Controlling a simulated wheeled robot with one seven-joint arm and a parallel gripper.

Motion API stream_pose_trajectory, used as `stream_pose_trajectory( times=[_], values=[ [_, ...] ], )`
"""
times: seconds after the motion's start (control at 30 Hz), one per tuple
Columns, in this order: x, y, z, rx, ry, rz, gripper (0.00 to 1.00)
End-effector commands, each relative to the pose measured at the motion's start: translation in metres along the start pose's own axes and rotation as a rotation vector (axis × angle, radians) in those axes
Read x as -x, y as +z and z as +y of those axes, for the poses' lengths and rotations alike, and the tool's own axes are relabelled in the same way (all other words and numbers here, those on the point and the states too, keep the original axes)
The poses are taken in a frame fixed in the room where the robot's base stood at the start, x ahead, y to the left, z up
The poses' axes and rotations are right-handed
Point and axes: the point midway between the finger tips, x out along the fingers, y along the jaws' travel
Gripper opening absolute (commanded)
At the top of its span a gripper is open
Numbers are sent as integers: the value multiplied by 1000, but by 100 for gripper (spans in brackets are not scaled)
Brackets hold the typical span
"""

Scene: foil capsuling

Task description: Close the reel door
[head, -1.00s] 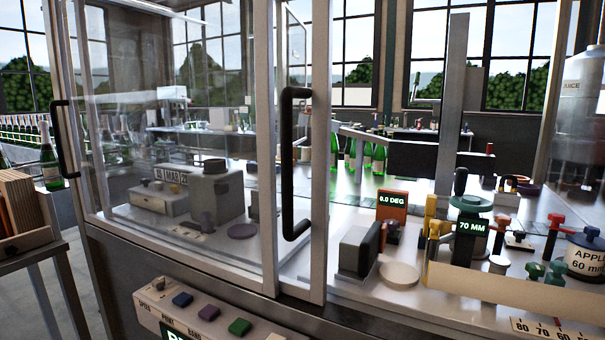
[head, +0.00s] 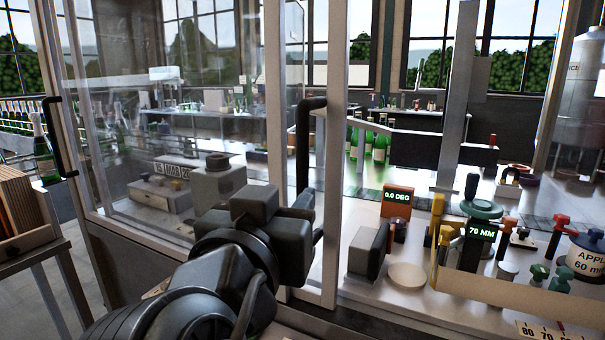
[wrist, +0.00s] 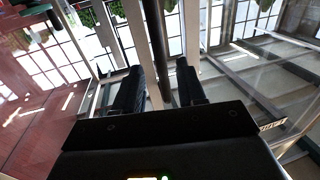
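The reel door seems to be the framed clear panel with the light post (head: 333,150) in the middle of the head view. Its long black vertical handle (head: 303,150) stands out from the frame. Whether the door stands ajar I cannot tell for sure. My gripper (head: 303,218) is at the lower part of this handle and hides some of it. In the wrist view my gripper (wrist: 160,88) is open, and the dark handle bar (wrist: 157,35) runs between its two fingers, with a gap visible on each side.
Another black handle (head: 60,138) is on the left post of the enclosure. Right of the door, the bench holds a 0.0 DEG display (head: 397,202), a green-topped 70 MM unit (head: 481,220) and a white dish (head: 407,276). A wooden crate (head: 25,215) stands at far left.

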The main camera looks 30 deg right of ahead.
Motion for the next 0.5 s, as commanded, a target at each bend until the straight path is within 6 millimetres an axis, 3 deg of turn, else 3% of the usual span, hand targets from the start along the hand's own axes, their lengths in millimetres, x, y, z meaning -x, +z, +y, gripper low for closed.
stream_pose_trajectory(
  times=[0.17, 0.5],
  values=[
    [-10, -8, 1, -17, 19, 1, 40],
    [-61, -8, 2, -15, 18, 0, 40]
  ],
)
